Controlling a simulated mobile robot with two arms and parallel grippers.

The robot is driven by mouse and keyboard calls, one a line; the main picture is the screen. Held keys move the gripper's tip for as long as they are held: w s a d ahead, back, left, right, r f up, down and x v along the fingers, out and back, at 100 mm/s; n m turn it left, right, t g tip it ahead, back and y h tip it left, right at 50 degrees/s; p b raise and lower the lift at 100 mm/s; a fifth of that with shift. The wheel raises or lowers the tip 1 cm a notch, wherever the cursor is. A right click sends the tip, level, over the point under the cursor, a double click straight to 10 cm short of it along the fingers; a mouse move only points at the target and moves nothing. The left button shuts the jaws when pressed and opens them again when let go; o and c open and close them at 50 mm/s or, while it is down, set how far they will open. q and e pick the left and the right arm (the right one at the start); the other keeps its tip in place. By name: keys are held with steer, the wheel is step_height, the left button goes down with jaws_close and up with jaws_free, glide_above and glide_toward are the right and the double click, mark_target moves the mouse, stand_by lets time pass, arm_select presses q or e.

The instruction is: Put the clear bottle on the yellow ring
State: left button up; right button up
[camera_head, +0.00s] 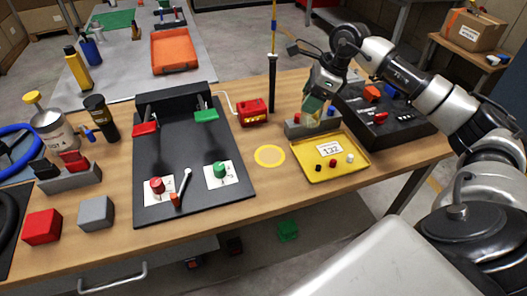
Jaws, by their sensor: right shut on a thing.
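The yellow ring (269,156) lies flat on the wooden table, right of the black board, with nothing on it. My right gripper (323,92) comes in from the right and points down behind the yellow tray. It is shut on the clear bottle (312,106), a greenish see-through shape at its fingers. The bottle is over or in a grey holder (301,130); I cannot tell whether it touches. The ring is to the left of and nearer than the gripper. My left gripper is not in view.
The yellow tray (363,163) with small pieces lies right of the ring. The black board (187,209) with red and green parts lies left. A red box (252,112) and a tall dark post (272,82) stand behind. Bare table lies in front of the ring.

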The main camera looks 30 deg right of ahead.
steer(key=w+a+f+p, duration=0.1)
steer(key=a+f, duration=0.2)
steer(key=w+a+f+p, duration=0.1)
steer(key=a+f, duration=0.2)
steer(key=w+a+f+p, duration=0.2)
steer(key=a+f, duration=0.1)
steer(key=f, duration=0.1)
steer(key=shift+a, duration=0.35)
steer(key=shift+f, duration=0.3)
steer(key=shift+f, duration=0.1)
steer(key=o, duration=0.9)
